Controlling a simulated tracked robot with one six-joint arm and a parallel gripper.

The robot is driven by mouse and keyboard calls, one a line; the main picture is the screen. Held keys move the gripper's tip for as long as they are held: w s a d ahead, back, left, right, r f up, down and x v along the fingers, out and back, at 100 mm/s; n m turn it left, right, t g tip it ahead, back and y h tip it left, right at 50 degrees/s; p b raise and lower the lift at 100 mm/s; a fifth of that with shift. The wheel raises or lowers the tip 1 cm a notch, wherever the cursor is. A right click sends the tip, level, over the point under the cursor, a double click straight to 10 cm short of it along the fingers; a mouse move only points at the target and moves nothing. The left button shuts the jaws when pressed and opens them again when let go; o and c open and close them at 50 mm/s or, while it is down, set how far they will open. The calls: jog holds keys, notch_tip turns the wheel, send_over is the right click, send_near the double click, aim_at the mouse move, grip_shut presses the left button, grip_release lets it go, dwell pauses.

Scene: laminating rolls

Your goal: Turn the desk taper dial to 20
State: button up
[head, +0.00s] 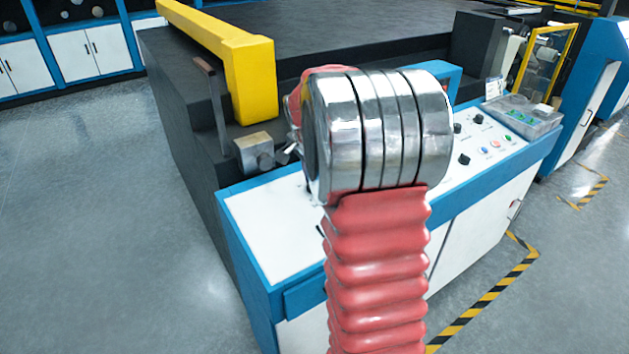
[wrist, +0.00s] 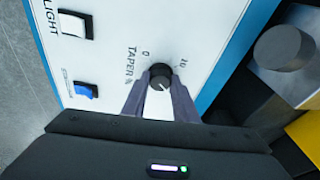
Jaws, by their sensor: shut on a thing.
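The taper dial (wrist: 161,73) is a small round black knob on the white desk panel (wrist: 120,25). The lettering "TAPER %" stands to its left in the wrist view, with a 0 above left and another number, perhaps 10, above right. A short white pointer mark shows on its lower part, slanting to the lower right; I cannot read an exact setting. My gripper (wrist: 161,84) has its two grey fingers on either side of the dial, closed on it. In the head view my own arm hides the dial and fingers; the desk (head: 262,225) shows around it.
In the wrist view a black-and-white switch (wrist: 75,24) marked LIGHT and a blue switch (wrist: 86,90) lie left of the dial. A grey cylinder (wrist: 284,47) and yellow part (wrist: 305,130) are at right. In the head view several black knobs (head: 464,159) dot the desk's right side.

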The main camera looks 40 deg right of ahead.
jog(key=shift+m, duration=0.5)
jog(key=o, duration=1.1)
jog(key=shift+c, duration=0.2)
jog(key=v, duration=1.3)
jog(key=shift+w+r, duration=0.15)
jog(key=shift+r, duration=0.25)
